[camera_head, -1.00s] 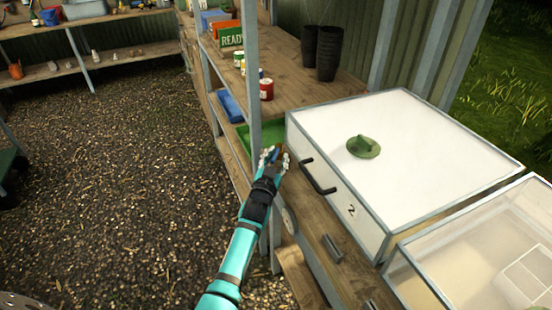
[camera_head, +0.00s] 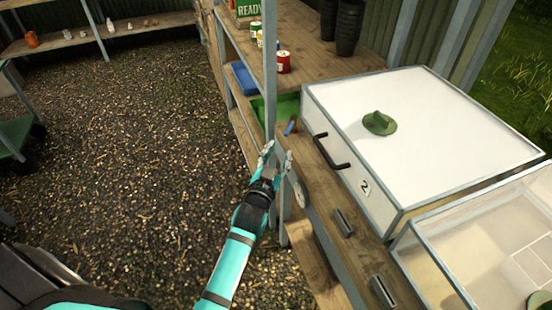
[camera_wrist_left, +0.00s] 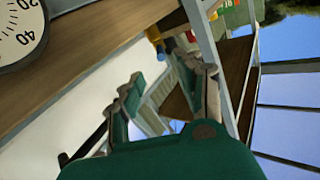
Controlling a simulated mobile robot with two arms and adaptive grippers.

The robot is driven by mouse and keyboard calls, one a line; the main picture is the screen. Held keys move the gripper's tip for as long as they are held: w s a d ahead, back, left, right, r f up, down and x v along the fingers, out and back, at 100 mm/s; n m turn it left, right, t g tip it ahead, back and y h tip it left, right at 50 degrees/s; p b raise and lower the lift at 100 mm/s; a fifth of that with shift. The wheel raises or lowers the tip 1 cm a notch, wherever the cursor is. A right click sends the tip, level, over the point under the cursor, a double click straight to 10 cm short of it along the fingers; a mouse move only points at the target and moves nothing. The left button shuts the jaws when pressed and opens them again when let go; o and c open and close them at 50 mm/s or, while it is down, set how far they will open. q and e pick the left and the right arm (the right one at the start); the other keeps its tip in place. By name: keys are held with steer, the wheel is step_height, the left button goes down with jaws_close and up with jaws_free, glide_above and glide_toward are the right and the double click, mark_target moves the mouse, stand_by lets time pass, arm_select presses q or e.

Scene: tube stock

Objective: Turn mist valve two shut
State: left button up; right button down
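A blue lever-like piece (camera_head: 290,127) shows at the bench's front edge, beside the post and left of the box marked 2 (camera_head: 365,188). It may be the mist valve's handle; I see no number on it. In the left wrist view a small blue piece with yellow beside it (camera_wrist_left: 153,34) shows beyond the fingers. My left gripper (camera_head: 277,156) is open and empty, nearer to me than the blue piece and apart from it. Its two spread fingers also show in the left wrist view (camera_wrist_left: 168,85). My right gripper is out of view.
A round dial (camera_head: 298,190) sits on the bench front, close to my gripper. An upright post (camera_head: 270,80) stands just beyond it. The gravel floor at left is clear.

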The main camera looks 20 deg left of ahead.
arm_select(q)
steer(key=shift+s, duration=0.95)
steer(key=shift+c, duration=0.5)
steer(key=a+r+n, duration=0.1)
steer(key=w+a+r+n, duration=0.1)
steer(key=a+n, duration=0.1)
steer(key=a+r+n+g, duration=0.1)
steer(key=a, duration=0.1)
steer(key=shift+w+a+r, duration=0.1)
steer(key=shift+w+r, duration=0.05)
steer(key=shift+r, duration=0.1)
jaws_close()
step_height(320, 180, up, 3)
steer(key=n+g+h, duration=0.1)
steer(key=n+h, duration=0.2)
glide_above(290, 128)
steer(key=s+a, duration=0.2)
steer(key=a, duration=0.2)
steer(key=shift+s+d+f, duration=0.1)
steer(key=shift+d+f, duration=0.45)
steer(key=shift+f, duration=0.2)
steer(key=shift+s+d+f, duration=0.1)
steer(key=shift+d+f, duration=0.4)
steer(key=shift+f, duration=0.2)
